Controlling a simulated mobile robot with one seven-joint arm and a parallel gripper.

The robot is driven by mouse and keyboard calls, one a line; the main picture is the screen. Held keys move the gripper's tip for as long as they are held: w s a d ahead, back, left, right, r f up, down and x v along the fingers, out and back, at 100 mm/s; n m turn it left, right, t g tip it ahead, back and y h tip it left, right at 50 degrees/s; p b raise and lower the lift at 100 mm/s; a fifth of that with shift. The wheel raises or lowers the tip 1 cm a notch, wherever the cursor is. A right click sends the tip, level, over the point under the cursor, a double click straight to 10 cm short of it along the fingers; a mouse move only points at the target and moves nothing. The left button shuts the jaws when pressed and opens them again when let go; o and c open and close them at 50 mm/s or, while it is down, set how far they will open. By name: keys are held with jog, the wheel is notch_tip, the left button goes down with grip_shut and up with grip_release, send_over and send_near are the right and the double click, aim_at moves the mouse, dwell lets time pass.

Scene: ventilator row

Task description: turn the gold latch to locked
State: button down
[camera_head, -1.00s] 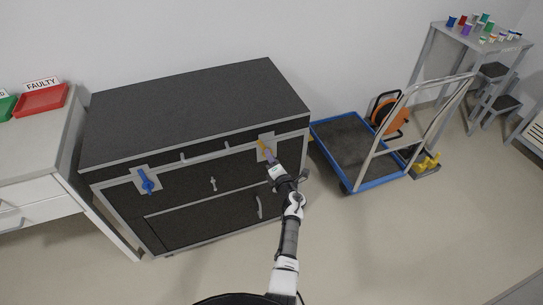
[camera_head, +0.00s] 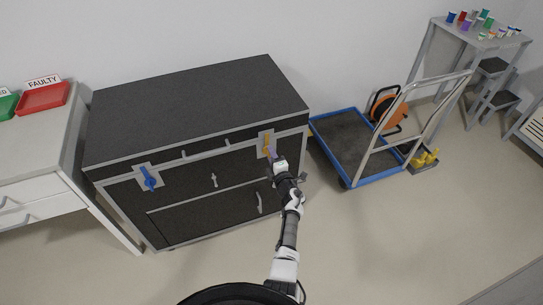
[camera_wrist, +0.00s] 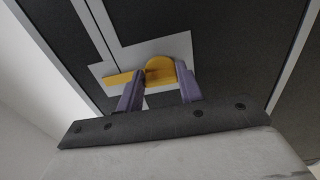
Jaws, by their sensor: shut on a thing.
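The gold latch (camera_head: 267,142) sits on a pale plate at the right of the black chest's front. In the wrist view its rounded part (camera_wrist: 160,69) lies between the two purple fingers, with a gold bar reaching left. My gripper (camera_head: 271,155) is at the latch from below and in front, and it is shut on it. In the wrist view my gripper (camera_wrist: 160,90) has a finger on each side of the gold part. In the head view the latch handle looks nearly upright. The fingers hide part of it.
A blue latch (camera_head: 148,178) is at the left of the chest (camera_head: 200,105). A blue-edged trolley (camera_head: 350,145) stands close on the right. A drawer table with a red FAULTY tray (camera_head: 42,100) stands left. The floor in front is clear.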

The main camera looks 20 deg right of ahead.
jog(key=c, duration=0.9)
grip_release()
jog(key=s, duration=0.7)
jog(key=s+p, duration=0.1)
jog(key=s, duration=0.5)
jog(key=shift+s+d, duration=0.2)
jog(key=shift+s, duration=0.2)
